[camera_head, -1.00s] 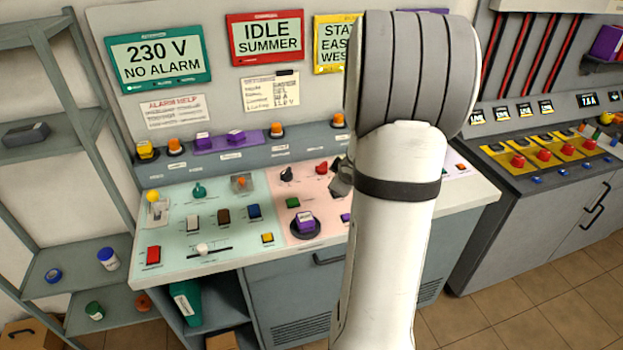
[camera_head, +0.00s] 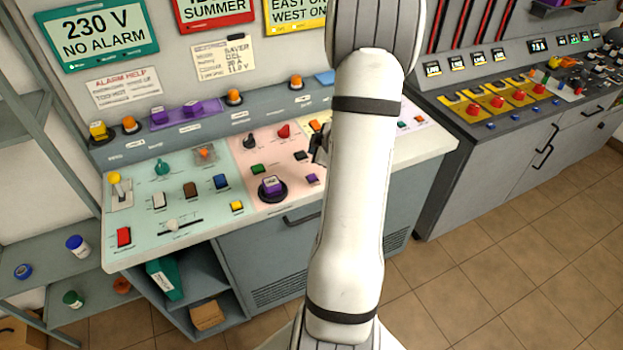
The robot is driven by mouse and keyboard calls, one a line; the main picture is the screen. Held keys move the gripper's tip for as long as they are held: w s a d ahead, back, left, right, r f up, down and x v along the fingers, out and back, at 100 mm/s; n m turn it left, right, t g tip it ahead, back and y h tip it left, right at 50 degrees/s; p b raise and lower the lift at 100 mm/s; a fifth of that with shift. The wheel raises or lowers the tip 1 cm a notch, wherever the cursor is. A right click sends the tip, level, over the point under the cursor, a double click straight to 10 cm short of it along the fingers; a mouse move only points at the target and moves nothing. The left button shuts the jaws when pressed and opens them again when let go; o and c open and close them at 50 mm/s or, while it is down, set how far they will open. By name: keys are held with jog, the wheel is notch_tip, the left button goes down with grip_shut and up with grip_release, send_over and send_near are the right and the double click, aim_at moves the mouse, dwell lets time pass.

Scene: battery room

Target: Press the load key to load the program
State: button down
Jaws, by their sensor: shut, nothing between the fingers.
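The control desk (camera_head: 190,254) has a pale green section on the left and a pink section in the middle. The pink section carries a green key (camera_head: 257,169), a black key (camera_head: 301,156), a small purple key (camera_head: 312,179) and a purple-topped button on a round black base (camera_head: 271,187). Their labels are too small to read, so I cannot tell which is the load key. My gripper (camera_head: 318,151) shows as a dark, shut shape over the right part of the pink section, beside the black key. My white arm hides most of it and the desk behind. I cannot tell whether it touches anything.
A red knob (camera_head: 283,131) and a black knob (camera_head: 250,141) stand up at the back of the pink section. A raised ledge (camera_head: 205,138) with orange buttons runs behind the desk. A grey shelf (camera_head: 40,262) stands left, another console (camera_head: 455,150) right. The tiled floor (camera_head: 500,240) in front is clear.

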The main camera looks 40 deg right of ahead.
aim_at(312, 178)
notch_tip(312, 178, down, 8)
jog(key=b, duration=0.7)
dwell(1.6)
jog(key=shift+f, duration=0.35)
jog(key=shift+f+b, duration=0.5)
jog(key=shift+b, duration=0.05)
dwell(0.5)
jog(key=shift+r, duration=0.1)
jog(key=shift+r+p, duration=0.8)
jog(key=shift+p, duration=0.15)
